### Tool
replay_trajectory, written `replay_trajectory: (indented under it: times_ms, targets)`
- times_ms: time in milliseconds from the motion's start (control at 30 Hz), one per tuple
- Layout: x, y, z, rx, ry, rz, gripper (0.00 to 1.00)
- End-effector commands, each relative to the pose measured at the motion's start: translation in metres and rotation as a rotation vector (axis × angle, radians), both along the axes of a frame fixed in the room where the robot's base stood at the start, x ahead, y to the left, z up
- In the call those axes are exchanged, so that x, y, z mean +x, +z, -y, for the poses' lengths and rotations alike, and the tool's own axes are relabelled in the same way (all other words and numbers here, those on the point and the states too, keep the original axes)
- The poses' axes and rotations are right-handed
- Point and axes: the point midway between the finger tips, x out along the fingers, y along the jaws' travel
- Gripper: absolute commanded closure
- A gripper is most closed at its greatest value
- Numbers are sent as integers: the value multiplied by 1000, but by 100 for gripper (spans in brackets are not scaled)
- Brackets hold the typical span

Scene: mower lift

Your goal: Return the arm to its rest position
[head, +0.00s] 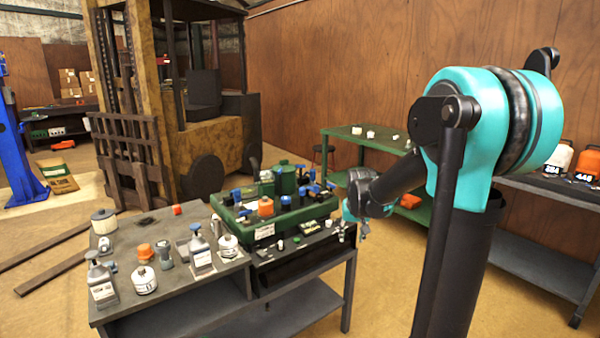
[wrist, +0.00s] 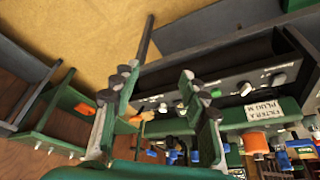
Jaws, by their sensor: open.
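My arm (head: 475,130), teal and black, rises on the right of the head view. It bends down to the left over the right end of the grey workbench. My gripper (head: 362,234) hangs at its end, beside the right edge of the green tool tray (head: 262,222). In the wrist view my gripper (wrist: 158,78) has its two fingers spread apart with nothing between them. Behind them are the bench's front panel with knobs (wrist: 215,93), the green tray's edge (wrist: 262,112) and the floor. I see no contact between the fingers and the bench.
The grey workbench (head: 215,290) carries bottles, jars and an orange-capped container (head: 145,253). A forklift (head: 190,110) stands behind it. A green table (head: 372,142) with small parts is at the back, and a grey shelf (head: 545,255) at right. The floor between is clear.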

Motion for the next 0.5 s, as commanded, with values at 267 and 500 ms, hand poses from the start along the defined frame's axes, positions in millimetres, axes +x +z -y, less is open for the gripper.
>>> replay_trajectory:
  times_ms: [267,500]
  targets:
    - [-136,-34,13,2,34,-5,56]
    - [-228,-72,16,2,61,-7,56]
